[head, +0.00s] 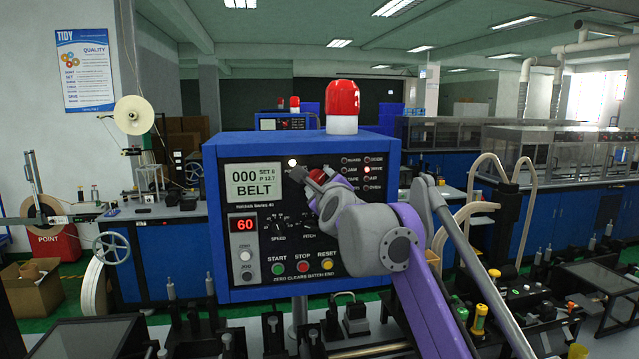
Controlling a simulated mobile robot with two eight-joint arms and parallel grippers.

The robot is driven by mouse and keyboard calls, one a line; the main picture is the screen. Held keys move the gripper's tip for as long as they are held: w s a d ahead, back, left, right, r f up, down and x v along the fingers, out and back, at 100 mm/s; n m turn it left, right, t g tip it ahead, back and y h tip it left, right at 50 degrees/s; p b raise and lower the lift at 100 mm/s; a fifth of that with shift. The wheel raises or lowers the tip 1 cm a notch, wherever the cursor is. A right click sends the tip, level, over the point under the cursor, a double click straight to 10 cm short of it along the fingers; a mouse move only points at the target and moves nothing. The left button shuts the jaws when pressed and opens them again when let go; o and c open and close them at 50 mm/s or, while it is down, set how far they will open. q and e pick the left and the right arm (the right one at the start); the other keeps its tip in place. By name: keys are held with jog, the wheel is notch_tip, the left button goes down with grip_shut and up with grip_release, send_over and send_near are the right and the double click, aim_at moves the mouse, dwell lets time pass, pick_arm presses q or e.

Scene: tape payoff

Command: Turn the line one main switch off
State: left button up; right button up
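The blue control box (300,150) stands on a post in the middle of the head view, with a black front panel. A small red part (318,176), which looks like the main switch's knob, shows at the panel's upper middle. My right gripper (308,180) is at this red part, its arm coming in from the lower right. The gripper and wrist hide most of the red part, so I cannot tell its position or whether the fingers touch it. The finger gap is not clear. My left gripper is not in view.
A white lamp (293,162) is lit beside the gripper. The display (254,186) reads BELT, and a red readout (243,224) shows 60. Green, red and yellow buttons (303,266) sit below. A red beacon (342,105) tops the box. Benches stand behind.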

jog(key=c, duration=0.7)
jog(key=shift+o, duration=0.2)
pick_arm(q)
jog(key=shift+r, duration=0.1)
pick_arm(e)
jog(key=n+p, duration=0.1)
jog(key=n, duration=0.2)
jog(key=shift+r, duration=0.15)
jog(key=n+p, duration=0.1)
jog(key=n, duration=0.8)
jog(key=shift+n, duration=0.3)
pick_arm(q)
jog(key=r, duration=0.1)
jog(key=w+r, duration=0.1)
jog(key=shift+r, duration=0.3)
pick_arm(e)
jog(key=n, duration=0.5)
jog(key=shift+f, duration=0.2)
jog(key=shift+n, duration=0.3)
